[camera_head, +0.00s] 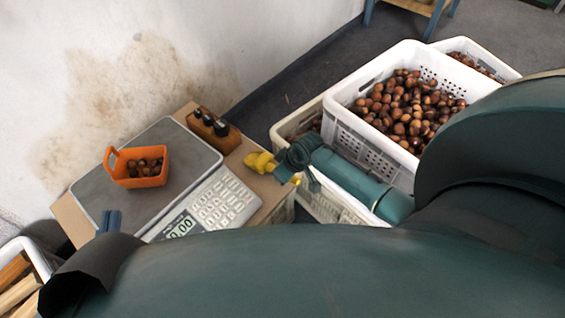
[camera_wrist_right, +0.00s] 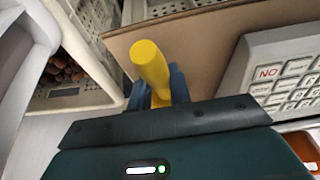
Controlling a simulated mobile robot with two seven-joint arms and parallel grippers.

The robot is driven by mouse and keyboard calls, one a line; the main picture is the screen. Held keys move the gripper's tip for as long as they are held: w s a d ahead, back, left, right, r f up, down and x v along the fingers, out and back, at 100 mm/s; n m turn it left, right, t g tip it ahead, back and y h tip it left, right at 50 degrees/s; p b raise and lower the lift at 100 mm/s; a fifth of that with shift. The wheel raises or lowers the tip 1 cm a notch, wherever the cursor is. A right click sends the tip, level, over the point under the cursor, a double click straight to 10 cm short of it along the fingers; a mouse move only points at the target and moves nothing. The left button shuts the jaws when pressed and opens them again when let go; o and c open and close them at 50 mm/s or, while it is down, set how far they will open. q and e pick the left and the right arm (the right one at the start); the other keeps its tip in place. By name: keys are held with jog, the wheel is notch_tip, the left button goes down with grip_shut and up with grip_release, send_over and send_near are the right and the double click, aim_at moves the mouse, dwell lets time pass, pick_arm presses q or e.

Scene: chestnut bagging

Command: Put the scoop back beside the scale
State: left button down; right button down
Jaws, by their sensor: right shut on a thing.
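The yellow scoop (camera_head: 262,164) is beside the right edge of the scale (camera_head: 150,205), over the brown board. My right gripper (camera_head: 284,169) is shut on it. In the right wrist view the scoop's yellow handle (camera_wrist_right: 150,66) stands between the blue fingers of my right gripper (camera_wrist_right: 158,88). The rest of the scoop is hidden there, and I cannot tell whether it touches the board. My left gripper (camera_head: 109,222) shows its blue fingertips close together at the scale's near left edge, with nothing seen between them.
An orange container (camera_head: 136,180) with chestnuts sits on the scale plate. A wooden block with dark bottles (camera_head: 214,131) stands behind the scoop. A white crate (camera_head: 345,125) full of chestnuts is at the right. A white bin (camera_head: 40,262) with wooden pieces is at the lower left.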

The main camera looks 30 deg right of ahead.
pick_arm(q)
jog(key=shift+r, duration=0.1)
pick_arm(e)
jog(key=shift+f, duration=0.15)
jog(key=c, duration=1.3)
grip_release()
jog(key=shift+r, duration=0.3)
jog(key=p+v, duration=0.3)
jog(key=v, duration=0.1)
jog(key=shift+d+r, duration=0.1)
jog(key=shift+r, duration=0.25)
pick_arm(q)
jog(key=a+n+g+y+p, duration=0.1)
jog(key=g+y+p, duration=0.1)
jog(key=p, duration=0.1)
jog(key=shift+a+y, duration=0.3)
jog(key=shift+a, duration=0.1)
pick_arm(e)
jog(key=v, duration=0.7)
jog(key=shift+s, duration=0.1)
